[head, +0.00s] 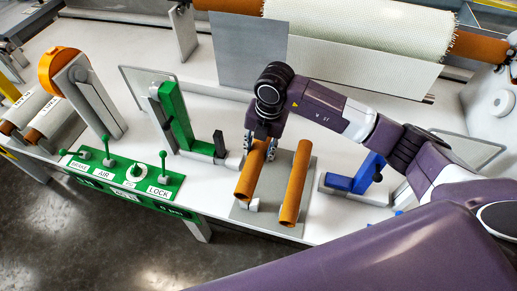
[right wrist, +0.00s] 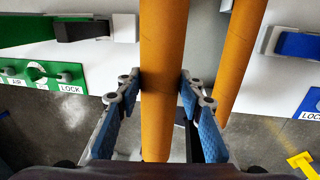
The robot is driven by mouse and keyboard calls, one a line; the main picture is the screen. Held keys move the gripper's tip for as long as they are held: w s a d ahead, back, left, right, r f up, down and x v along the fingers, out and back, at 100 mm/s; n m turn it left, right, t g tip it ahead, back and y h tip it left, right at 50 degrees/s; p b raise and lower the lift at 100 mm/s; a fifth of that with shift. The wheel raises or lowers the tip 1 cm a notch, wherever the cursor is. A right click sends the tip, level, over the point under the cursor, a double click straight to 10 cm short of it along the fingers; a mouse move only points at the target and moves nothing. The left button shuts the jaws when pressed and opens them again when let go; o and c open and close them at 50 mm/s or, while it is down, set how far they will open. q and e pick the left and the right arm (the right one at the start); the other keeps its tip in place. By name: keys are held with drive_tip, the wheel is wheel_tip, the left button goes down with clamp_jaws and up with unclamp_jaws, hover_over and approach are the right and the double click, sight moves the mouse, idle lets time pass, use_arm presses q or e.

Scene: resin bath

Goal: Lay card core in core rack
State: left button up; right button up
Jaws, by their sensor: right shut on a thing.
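My right gripper (head: 260,150) is shut on a brown card core (head: 249,180), gripping it near its far end. In the right wrist view the same card core (right wrist: 163,40) runs between the blue finger pads. A second brown card core (head: 296,185) lies beside it to the right, nearly parallel and apart; it also shows in the right wrist view (right wrist: 240,60). Both are over the grey plate of the core rack (head: 272,205), with a pale support block near the held core's front end. Whether the held core rests fully on its supports I cannot tell. My left gripper is not in view.
A green clamp (head: 178,120) stands left of the rack and a blue one (head: 355,180) to the right. A green lever panel (head: 125,175) lines the bench's front edge. A large woven roll (head: 365,25) is behind.

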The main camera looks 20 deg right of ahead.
drive_tip(key=shift+f+b, duration=4.1)
drive_tip(key=shift+f, duration=1.35)
drive_tip(key=o, duration=1.3)
drive_tip(key=shift+r, duration=0.2)
drive_tip(key=r, duration=0.3)
drive_tip(key=d+r, duration=0.1)
drive_tip(key=r, duration=0.3)
drive_tip(key=s+r, duration=0.1)
drive_tip(key=r, duration=0.3)
drive_tip(key=shift+d+r, duration=0.15)
drive_tip(key=shift+r, duration=0.1)
drive_tip(key=shift+f, duration=0.1)
